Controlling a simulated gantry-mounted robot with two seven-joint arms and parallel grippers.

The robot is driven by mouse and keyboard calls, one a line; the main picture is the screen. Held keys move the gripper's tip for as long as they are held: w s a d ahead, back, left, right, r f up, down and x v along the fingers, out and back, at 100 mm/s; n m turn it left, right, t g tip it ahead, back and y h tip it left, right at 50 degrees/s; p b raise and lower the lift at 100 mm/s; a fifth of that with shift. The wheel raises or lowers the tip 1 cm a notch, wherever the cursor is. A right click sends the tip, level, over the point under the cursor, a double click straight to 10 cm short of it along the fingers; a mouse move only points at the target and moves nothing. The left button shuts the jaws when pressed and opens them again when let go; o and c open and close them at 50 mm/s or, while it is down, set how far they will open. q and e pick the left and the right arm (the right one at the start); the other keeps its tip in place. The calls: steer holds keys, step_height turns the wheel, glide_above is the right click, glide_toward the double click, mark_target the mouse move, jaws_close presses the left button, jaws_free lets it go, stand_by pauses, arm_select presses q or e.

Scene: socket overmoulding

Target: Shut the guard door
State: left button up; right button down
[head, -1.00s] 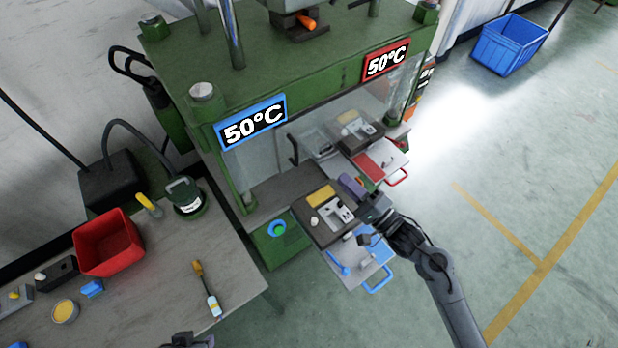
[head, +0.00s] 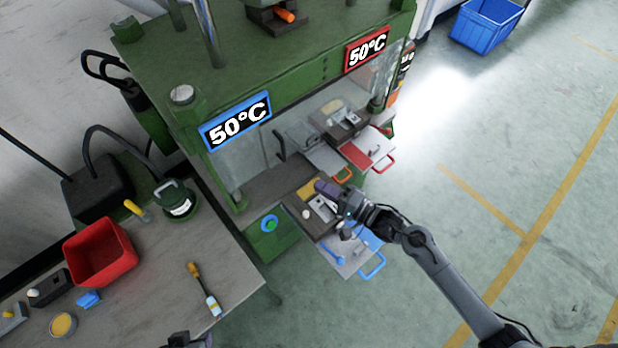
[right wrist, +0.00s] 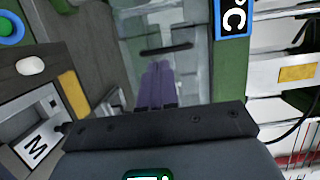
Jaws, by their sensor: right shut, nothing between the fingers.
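The guard door (head: 252,160) looks like a clear panel under the blue 50°C sign of the green press, with a dark upright bar handle (head: 280,146) at its right. The bar handle also shows ahead in the right wrist view (right wrist: 166,50). My right gripper (head: 322,187) has purple fingers, shut and empty, above the near mould in front of the press. In the right wrist view its fingers (right wrist: 156,82) point toward the handle, apart from it. A dark part of my left gripper (head: 188,341) shows at the bottom edge; its fingers cannot be made out.
Blue-handled (head: 373,266) and red-handled (head: 384,164) trays jut out from the press front. The near mould (head: 296,203) lies beneath my right gripper. A workbench with a red bin (head: 98,252) and a screwdriver-like tool (head: 204,290) is at left. The floor at right is clear.

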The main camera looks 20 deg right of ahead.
arm_select(q)
steer(key=shift+r, duration=0.25)
arm_select(e)
steer(key=shift+x, duration=2.5)
